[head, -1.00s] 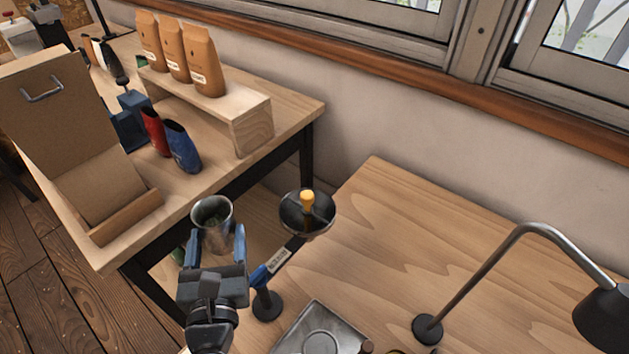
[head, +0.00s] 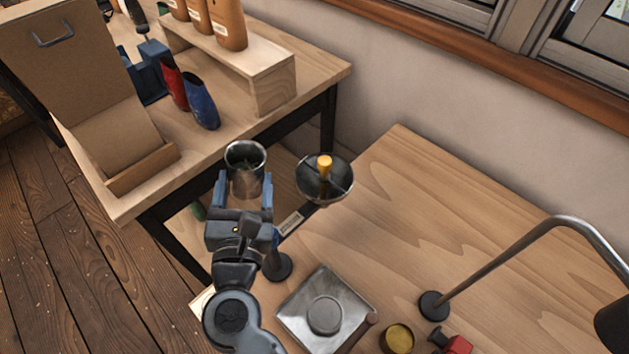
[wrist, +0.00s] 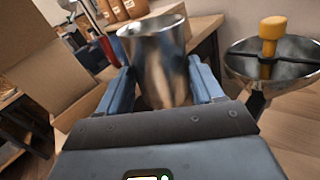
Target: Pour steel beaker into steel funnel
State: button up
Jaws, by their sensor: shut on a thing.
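My gripper (head: 244,192) is shut on the steel beaker (head: 246,179), one blue finger on each side. The beaker is close to upright with its open mouth up, and something dark greenish shows inside. In the wrist view the beaker (wrist: 158,65) stands between the fingers. The steel funnel (head: 336,196) is just right of the beaker, apart from it, held on a stand. A yellow-topped piece (head: 324,166) stands at the funnel's middle on dark crossbars. The funnel also shows at the right of the wrist view (wrist: 290,87).
A metal plate with a round disc (head: 297,327) lies on the near table, with a brass-coloured dish (head: 397,338) beside it. A lamp (head: 470,280) stands at right. A cardboard box (head: 60,60), red bag (head: 174,84) and blue bag (head: 201,102) are on the far table.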

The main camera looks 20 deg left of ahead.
aim_at(264, 170)
jog(key=shift+w+d+f+m+b, duration=0.25)
jog(key=shift+d+f+m+b, duration=0.2)
jog(key=shift+m+b, duration=0.6)
jog(key=shift+w+d+r+m, duration=0.25)
jog(key=shift+d+r+m, duration=0.3)
jog(key=shift+m, duration=0.4)
jog(key=shift+w+d+f+b, duration=0.15)
jog(key=shift+f+b, duration=0.15)
jog(key=shift+b, duration=0.35)
jog(key=shift+w+d+r+m+b, duration=0.15)
jog(key=shift+r+m+b, duration=0.35)
jog(key=shift+m, duration=0.6)
jog(key=shift+s+d+r+m+b, duration=0.1)
jog(key=shift+r+m+b, duration=0.2)
jog(key=shift+m+b, duration=0.6)
jog(key=shift+w+d+r+m+b, duration=0.15)
jog(key=shift+r+m+b, duration=0.25)
jog(key=shift+m, duration=0.9)
jog(key=shift+d+r+m+b, duration=0.1)
jog(key=shift+r+m+b, duration=0.3)
jog(key=shift+m, duration=0.4)
jog(key=shift+r, duration=0.1)
jog(key=shift+w+d+r+m, duration=0.25)
jog(key=shift+d+m, duration=0.1)
jog(key=shift+m, duration=0.15)
jog(key=shift+w+d+r+m, duration=0.1)
jog(key=shift+d+r+m, duration=0.15)
jog(key=shift+m, duration=0.25)
